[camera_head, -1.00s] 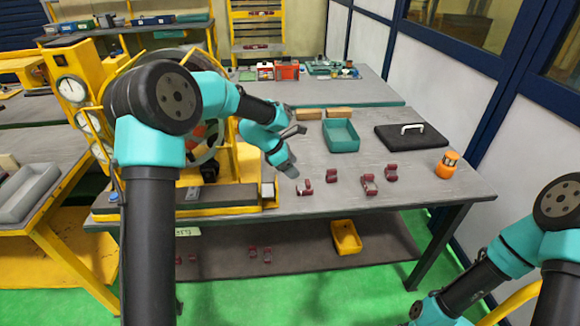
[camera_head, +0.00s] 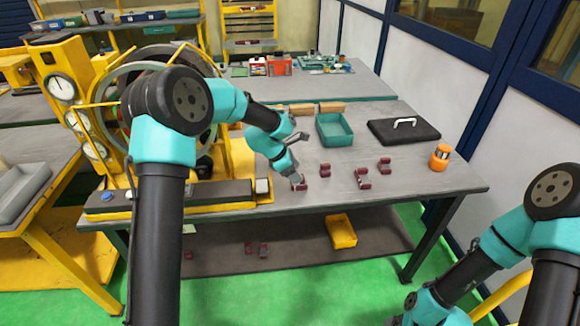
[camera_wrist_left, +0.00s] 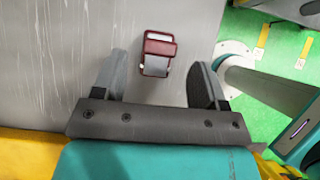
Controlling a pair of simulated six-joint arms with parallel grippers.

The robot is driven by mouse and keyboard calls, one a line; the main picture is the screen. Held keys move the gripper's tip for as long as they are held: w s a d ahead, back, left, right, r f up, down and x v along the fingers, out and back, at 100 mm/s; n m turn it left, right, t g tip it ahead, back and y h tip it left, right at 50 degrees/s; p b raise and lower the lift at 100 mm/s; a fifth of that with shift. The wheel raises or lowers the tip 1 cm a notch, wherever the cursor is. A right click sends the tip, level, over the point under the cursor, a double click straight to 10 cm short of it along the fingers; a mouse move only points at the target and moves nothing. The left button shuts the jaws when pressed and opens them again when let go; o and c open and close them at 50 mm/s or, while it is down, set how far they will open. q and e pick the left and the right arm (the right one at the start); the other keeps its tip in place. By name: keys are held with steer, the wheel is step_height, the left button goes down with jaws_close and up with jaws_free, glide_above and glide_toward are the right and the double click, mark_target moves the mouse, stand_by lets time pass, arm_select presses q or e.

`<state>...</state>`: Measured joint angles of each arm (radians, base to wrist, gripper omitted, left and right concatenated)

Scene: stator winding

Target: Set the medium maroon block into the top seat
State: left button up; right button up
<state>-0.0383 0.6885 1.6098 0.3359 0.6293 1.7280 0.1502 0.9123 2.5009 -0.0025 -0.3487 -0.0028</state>
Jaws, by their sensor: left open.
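My left gripper (camera_head: 291,176) is open, low over the grey table, just above a maroon block (camera_head: 299,185). In the left wrist view, its two fingers (camera_wrist_left: 158,72) stand apart on either side of this maroon block (camera_wrist_left: 160,52), which lies between and slightly beyond them. Other maroon blocks stand to the right: one (camera_head: 325,170), one (camera_head: 362,179) and one (camera_head: 385,165). I cannot tell which size each is. The large ring-shaped stator (camera_head: 118,75) stands in a yellow frame at left, partly behind my left arm. I cannot make out its top seat.
A teal bin (camera_head: 335,131) and a black pad with a white handle (camera_head: 404,131) stand at the table's back. An orange cylinder (camera_head: 439,158) is near the right end. A yellow bin (camera_head: 341,232) and small maroon pieces (camera_head: 263,249) lie on the lower shelf.

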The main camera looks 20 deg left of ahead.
arm_select(q)
steer(key=shift+x, duration=2.4)
jaws_close()
steer(key=shift+r, duration=3.05)
